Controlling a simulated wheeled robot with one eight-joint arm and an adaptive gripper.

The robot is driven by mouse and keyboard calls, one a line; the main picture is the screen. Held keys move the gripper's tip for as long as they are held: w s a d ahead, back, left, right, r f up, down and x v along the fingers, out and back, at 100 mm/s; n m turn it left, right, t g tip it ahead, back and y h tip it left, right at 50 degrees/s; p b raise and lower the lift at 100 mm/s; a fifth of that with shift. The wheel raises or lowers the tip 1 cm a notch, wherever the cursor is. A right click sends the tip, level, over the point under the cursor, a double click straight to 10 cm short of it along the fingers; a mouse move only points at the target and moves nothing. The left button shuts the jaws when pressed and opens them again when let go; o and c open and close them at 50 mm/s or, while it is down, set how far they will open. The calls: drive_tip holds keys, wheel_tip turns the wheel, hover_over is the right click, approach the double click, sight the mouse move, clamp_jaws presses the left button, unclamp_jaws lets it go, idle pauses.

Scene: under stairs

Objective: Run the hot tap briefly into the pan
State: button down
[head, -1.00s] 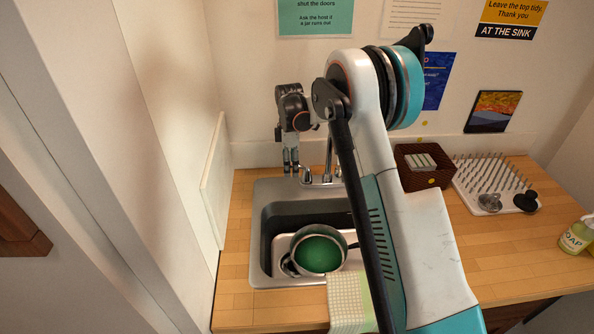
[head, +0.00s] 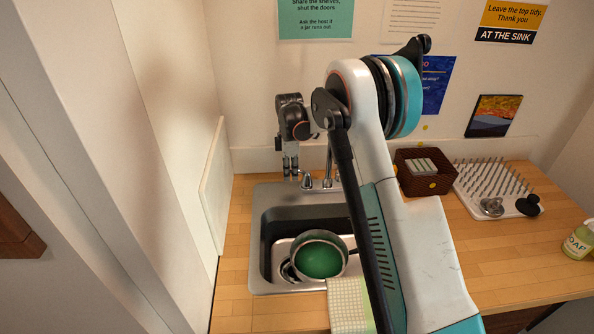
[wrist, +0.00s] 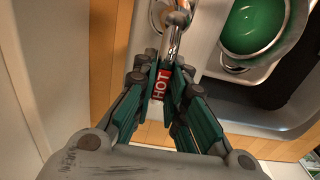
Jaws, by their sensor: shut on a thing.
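A pan with a green inside (head: 320,259) sits in the grey sink basin (head: 272,215), below the tap; it also shows at the top of the wrist view (wrist: 255,25). The chrome tap (head: 328,165) stands at the back of the sink, partly hidden by my arm. The hot tap handle (wrist: 161,86), with a red HOT label, lies between my fingers in the wrist view. My gripper (wrist: 163,82) is shut on this handle; it also shows at the sink's back left in the head view (head: 291,172). I cannot tell if water runs.
A checked cloth (head: 349,304) hangs at the sink's front edge. A brown basket (head: 424,173), a white drying rack (head: 495,187) and a soap bottle (head: 579,241) stand to the right. A white panel (head: 213,186) borders the left side. My arm hides part of the counter.

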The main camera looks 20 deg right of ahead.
drive_tip(key=s+n, duration=0.1)
drive_tip(key=n, duration=0.1)
drive_tip(key=n+b, duration=0.1)
drive_tip(key=s+n, duration=0.1)
drive_tip(key=n, duration=0.1)
drive_tip(key=shift+s+d+n+b, duration=0.15)
drive_tip(key=shift+s+n+b, duration=0.15)
drive_tip(key=shift+s, duration=0.05)
drive_tip(key=shift+s+d+n, duration=0.1)
drive_tip(key=shift+s+n, duration=0.2)
drive_tip(key=shift+n, duration=0.3)
drive_tip(key=n, duration=0.2)
drive_tip(key=s+d+n+b, duration=0.1)
drive_tip(key=shift+s+n, duration=0.25)
drive_tip(key=shift+n, duration=0.15)
idle(1.7)
drive_tip(key=w+m, duration=0.1)
drive_tip(key=m, duration=0.1)
drive_tip(key=w+a+m, duration=0.1)
drive_tip(key=m, duration=0.3)
drive_tip(key=shift+w+a+b, duration=0.15)
drive_tip(key=shift+w+b, duration=0.2)
drive_tip(key=shift+w, duration=0.05)
drive_tip(key=shift+w+a+m, duration=0.1)
drive_tip(key=shift+w+m, duration=0.1)
drive_tip(key=shift+m, duration=0.4)
